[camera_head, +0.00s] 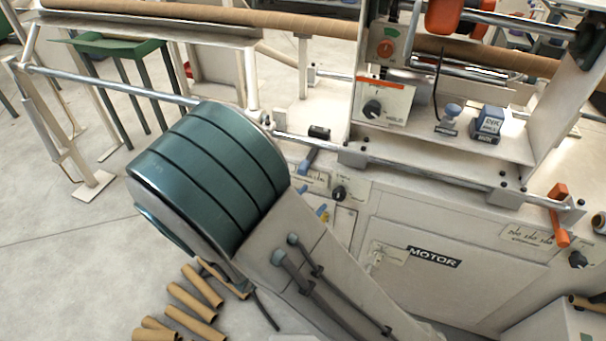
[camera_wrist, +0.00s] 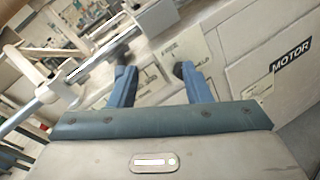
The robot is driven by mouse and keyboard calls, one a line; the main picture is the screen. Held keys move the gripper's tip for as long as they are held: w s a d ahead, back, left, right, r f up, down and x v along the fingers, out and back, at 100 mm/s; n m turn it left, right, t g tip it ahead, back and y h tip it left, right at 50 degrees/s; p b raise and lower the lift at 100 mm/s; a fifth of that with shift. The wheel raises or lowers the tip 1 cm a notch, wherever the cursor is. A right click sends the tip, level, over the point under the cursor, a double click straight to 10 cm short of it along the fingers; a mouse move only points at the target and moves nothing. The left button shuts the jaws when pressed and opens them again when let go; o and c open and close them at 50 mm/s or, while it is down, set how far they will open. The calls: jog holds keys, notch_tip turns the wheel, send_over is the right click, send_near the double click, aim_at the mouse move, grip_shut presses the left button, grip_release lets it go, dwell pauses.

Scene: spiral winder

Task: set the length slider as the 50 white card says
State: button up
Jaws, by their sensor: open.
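My gripper (camera_head: 321,172) has its two blue fingers apart and nothing between them. It faces the machine's front panel, and the fingers also show in the wrist view (camera_wrist: 155,82). A small lettered white card (camera_head: 312,179) shows between the fingers in the head view; I cannot read it. A black knob (camera_head: 340,193) with a pale dial is close to the lower finger. No legible "50" shows, and my arm hides part of the panel.
An orange lever (camera_head: 559,214) is at the rod's right end, beside a handwritten card (camera_head: 529,238). A MOTOR label (camera_head: 434,257) is on the front panel. An ink box (camera_head: 488,124) and a stamp (camera_head: 450,118) stand on the shelf. Several cardboard tubes (camera_head: 192,302) lie on the floor.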

aim_at(302, 172)
jog(key=a+f+n+t+y, duration=0.2)
jog(key=a+n+t+y, duration=0.15)
jog(key=a, duration=0.25)
jog(key=shift+n, duration=0.35)
jog(key=x, duration=1.3)
jog(key=shift+w+d+f, duration=0.25)
jog(key=shift+f, duration=0.1)
